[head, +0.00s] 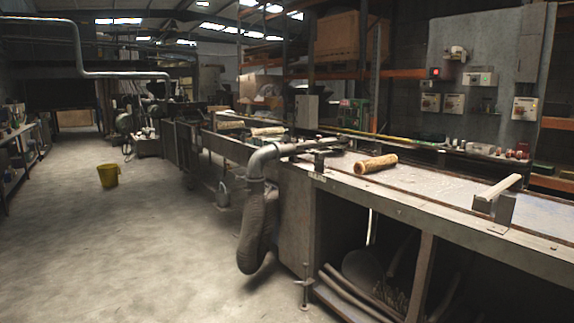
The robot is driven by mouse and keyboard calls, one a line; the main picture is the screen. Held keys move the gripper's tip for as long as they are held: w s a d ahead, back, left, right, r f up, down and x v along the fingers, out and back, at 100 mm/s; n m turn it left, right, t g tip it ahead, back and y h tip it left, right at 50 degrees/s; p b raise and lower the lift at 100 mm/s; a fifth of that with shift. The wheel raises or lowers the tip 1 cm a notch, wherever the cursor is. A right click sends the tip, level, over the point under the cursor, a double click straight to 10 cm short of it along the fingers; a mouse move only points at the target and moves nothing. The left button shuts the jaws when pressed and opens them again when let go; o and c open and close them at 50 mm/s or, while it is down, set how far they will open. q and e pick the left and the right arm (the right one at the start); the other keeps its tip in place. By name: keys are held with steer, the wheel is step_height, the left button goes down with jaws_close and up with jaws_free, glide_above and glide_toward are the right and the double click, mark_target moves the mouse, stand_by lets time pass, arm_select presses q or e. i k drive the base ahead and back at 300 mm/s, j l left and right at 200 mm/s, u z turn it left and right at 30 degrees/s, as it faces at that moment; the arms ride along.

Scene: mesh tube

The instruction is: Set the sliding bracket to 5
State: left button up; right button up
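A long workbench (430,208) runs from the right foreground back to the middle. A metal bracket (488,206) with a pale wooden bar (501,186) on top stands at its front edge on the right. A dark metal fitting (321,160) stands on the bench edge at the centre, near a grey pipe elbow (262,158). I cannot tell which of these is the sliding bracket. No scale or number is legible. Neither of my grippers is in view.
A tan roll (375,164) lies on the bench top. A flexible hose (256,228) hangs from the elbow beside the bench. A yellow bucket (108,175) stands on the floor at left. The concrete floor (130,255) is clear in the left foreground.

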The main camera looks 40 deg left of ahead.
mark_target(318, 163)
steer(key=u, duration=1.25)
steer(key=i+z, duration=0.1)
steer(key=i, duration=0.45)
steer(key=i+j, duration=0.2)
steer(key=i, duration=0.35)
steer(key=i+j+z, duration=0.15)
steer(key=i, duration=0.4)
steer(key=i+j+z, duration=0.1)
steer(key=i, duration=0.4)
steer(key=i+j+z, duration=0.1)
steer(key=i, duration=0.45)
steer(key=j, duration=0.1)
